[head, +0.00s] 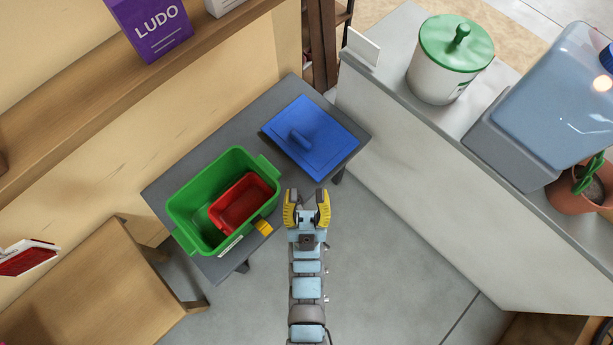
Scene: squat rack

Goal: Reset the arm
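My gripper (307,203) is in the lower middle of the head view, at the end of my light-blue arm. Its two yellow-and-black fingers are spread apart with nothing between them. It is near the front right edge of the dark grey table (165,187). No object is seen touching it. How high it is above the floor and table is hard to tell from this view.
On the table are a green bin (183,206) holding a red container (238,205), a small yellow piece (263,227) and a blue lid (325,137). A grey-white counter (420,200) stands right. A wooden shelf (75,88) and wooden stool or table (95,280) stand left.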

